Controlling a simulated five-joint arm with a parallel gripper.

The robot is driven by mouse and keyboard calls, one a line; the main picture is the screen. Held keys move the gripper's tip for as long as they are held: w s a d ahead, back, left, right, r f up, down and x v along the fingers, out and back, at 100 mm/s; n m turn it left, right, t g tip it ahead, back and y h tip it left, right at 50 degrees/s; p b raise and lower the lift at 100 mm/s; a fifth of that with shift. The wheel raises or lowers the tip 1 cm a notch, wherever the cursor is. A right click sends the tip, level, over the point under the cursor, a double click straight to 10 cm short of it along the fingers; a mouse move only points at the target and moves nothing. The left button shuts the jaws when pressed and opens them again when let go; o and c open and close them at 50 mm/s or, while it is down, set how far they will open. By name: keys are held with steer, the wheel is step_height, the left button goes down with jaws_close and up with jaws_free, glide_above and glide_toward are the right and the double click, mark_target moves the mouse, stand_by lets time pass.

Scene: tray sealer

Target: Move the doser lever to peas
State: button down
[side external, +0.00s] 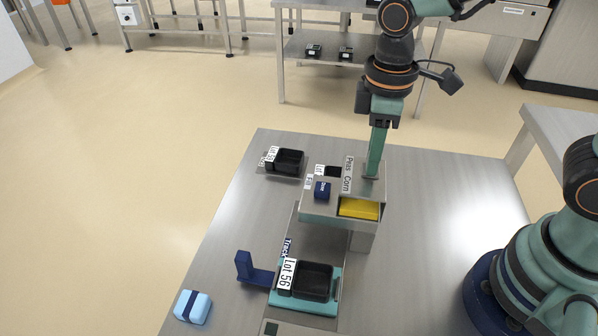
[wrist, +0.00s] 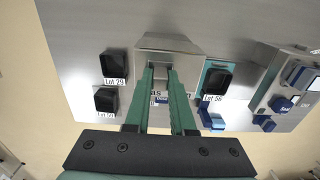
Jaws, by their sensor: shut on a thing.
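The doser (side external: 317,208) is a grey metal box on a stand over the track, with a yellow window in its front. The words Peas and Corn are printed on its top plate (side external: 349,174). It shows from above in the wrist view (wrist: 166,42). My gripper (side external: 371,176) points down at the top of the doser, beside the word Corn. Its teal fingers (wrist: 160,72) are shut on the doser lever, which they hide, so I cannot tell its exact setting. The fingers also cover part of the printed words in the wrist view.
A black tray marked Lot 56 (side external: 314,279) sits in a teal carrier below the doser, with a blue handle (side external: 242,266) at its left. Another black tray (side external: 286,160) lies at the back left. A light blue block (side external: 193,307) lies front left.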

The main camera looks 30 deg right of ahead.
steer(key=shift+w+d+r, duration=0.1)
steer(key=shift+w+d, duration=0.45)
steer(key=shift+w, duration=0.1)
steer(key=c, duration=0.8)
jaws_free()
steer(key=shift+o, duration=0.2)
step_height(320, 180, up, 12)
